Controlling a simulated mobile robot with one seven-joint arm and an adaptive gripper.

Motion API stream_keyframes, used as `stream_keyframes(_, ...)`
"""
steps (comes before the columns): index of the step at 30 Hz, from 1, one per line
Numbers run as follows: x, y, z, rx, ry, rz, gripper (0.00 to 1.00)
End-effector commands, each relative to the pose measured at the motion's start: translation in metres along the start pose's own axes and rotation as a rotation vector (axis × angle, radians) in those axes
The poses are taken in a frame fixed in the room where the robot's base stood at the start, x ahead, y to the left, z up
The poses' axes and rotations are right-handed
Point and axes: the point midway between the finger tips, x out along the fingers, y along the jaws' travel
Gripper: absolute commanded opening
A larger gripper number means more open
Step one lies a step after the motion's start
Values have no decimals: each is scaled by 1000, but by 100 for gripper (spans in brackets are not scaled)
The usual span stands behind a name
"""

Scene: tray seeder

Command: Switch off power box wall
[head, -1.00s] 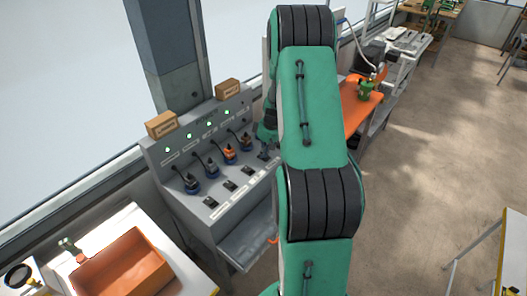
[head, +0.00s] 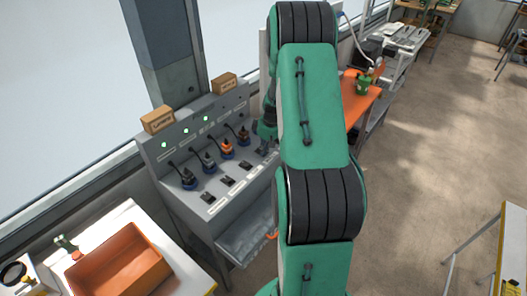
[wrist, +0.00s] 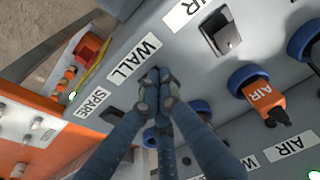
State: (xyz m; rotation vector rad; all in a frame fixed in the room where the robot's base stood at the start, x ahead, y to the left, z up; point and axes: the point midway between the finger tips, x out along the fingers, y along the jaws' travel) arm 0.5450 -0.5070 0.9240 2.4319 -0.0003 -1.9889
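The grey power box (head: 190,200) stands under the window in the head view, with a row of plugs and black switches. Three green lights glow on its back panel; no lit one shows at the right end. In the wrist view the WALL label (wrist: 135,60) lies just beyond my fingertips. My gripper (wrist: 157,78) has its fingers together, beside this label and over the spot of the WALL switch. The switch is mostly or wholly hidden by the fingers, so its position cannot be told. In the head view my arm hides most of the gripper.
The AIR switch (wrist: 224,34) and orange AIR plug (wrist: 262,97) are close on the right in the wrist view; the SPARE label (wrist: 87,102) is on the left. Cardboard boxes (head: 157,120) sit on top. An orange bin (head: 118,262) stands at the lower left.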

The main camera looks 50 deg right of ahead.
Motion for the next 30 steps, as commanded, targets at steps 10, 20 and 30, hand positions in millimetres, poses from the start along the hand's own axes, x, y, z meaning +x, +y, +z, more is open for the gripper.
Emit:
stream_keyframes(10,-1,0,-12,-1,0,0,0)
stream_keyframes(20,-1,0,-15,0,0,0,0)
stream_keyframes(30,-6,0,-15,0,0,0,0)
